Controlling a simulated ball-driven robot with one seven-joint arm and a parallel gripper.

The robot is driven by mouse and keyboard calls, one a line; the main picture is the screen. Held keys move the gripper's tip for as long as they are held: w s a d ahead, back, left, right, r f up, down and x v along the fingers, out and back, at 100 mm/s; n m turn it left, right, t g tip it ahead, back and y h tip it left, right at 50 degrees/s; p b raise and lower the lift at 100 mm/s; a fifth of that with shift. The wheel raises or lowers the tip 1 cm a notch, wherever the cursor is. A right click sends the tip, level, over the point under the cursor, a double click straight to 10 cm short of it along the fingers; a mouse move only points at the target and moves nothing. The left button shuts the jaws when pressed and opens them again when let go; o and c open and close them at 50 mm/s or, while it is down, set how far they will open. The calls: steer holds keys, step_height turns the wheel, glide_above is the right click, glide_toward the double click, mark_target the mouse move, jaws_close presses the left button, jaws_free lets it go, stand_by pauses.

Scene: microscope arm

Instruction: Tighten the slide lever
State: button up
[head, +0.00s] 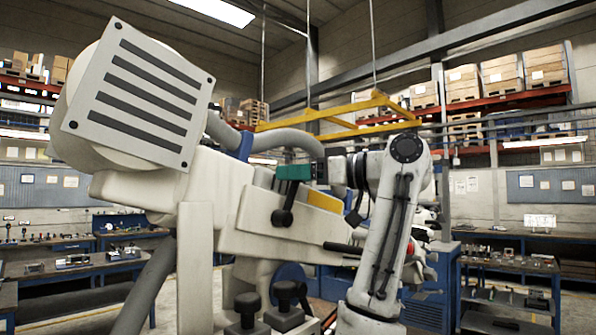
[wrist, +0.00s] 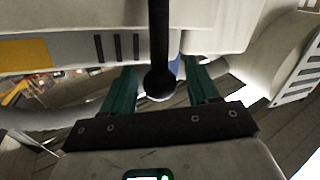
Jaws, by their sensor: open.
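My gripper (head: 293,172) shows teal fingers beside the lever's upper part in the head view. In the wrist view my gripper (wrist: 160,68) is open. Its two fingers stand apart on either side of the black lever (wrist: 159,82), with clear gaps on both sides. The lever's mount is out of the wrist view. I cannot tell how far the fingers reach past the lever in depth.
A yellow panel (head: 325,202) lies right of the ball lever. Black knobs (head: 285,293) stand below. A thick grey hose (head: 262,138) runs above. Benches and shelves stand far behind.

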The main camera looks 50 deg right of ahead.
jaws_close()
stand_by(0.5)
